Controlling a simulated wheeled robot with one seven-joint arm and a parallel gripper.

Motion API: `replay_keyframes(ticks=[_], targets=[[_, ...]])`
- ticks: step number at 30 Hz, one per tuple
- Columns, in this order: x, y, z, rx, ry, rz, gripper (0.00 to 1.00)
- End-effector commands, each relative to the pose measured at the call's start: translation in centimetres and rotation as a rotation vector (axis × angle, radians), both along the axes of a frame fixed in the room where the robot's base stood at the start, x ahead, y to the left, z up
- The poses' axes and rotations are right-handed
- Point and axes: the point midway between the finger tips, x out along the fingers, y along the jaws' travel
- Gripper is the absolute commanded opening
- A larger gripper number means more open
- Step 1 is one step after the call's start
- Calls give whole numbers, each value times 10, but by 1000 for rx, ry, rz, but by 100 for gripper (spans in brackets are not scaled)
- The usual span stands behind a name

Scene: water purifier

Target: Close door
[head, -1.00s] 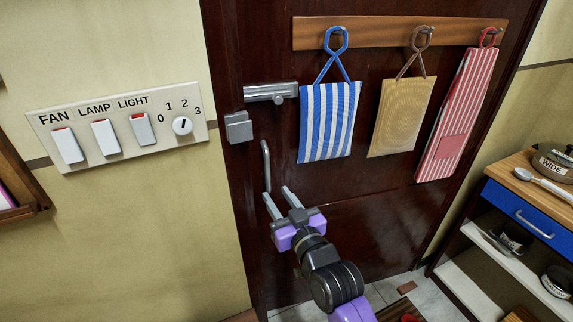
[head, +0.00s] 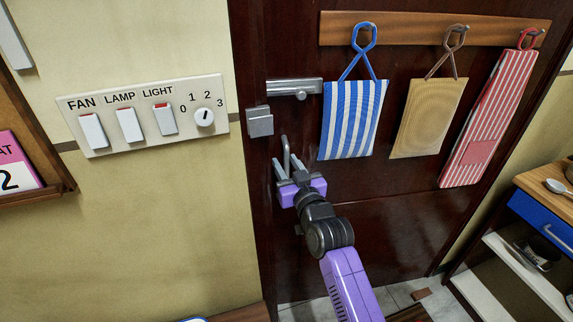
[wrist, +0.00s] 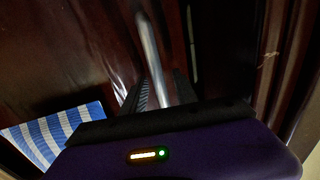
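The dark brown door (head: 365,235) fills the middle of the head view. I cannot tell whether a gap shows at its left edge. A thin grey vertical bar handle (head: 286,148) is near that edge. My gripper (head: 284,165) is at the lower part of the handle, fingers pointing up and apart. In the wrist view the handle (wrist: 149,45) runs down between the two dark fingers. The fingers look spread, one on each side of the bar; contact is not clear.
A bolt (head: 294,88) and its catch (head: 259,121) sit above the handle. A rack (head: 430,30) holds a striped blue bag (head: 352,118), a tan board (head: 428,117) and a red striped cloth (head: 490,122). A switch panel (head: 145,117) is on the left wall; a shelf unit (head: 520,285) stands right.

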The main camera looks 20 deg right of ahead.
Motion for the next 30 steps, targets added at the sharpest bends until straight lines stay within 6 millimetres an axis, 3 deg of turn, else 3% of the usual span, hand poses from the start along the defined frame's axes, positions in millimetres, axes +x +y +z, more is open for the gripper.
replay_keyframes(ticks=[4,9,10,30], targets=[[0,0,0,0,0,0,35],[0,0,0,0,0,0,2],[0,0,0,0,0,0,0],[0,0,0,-1,1,0,0]])
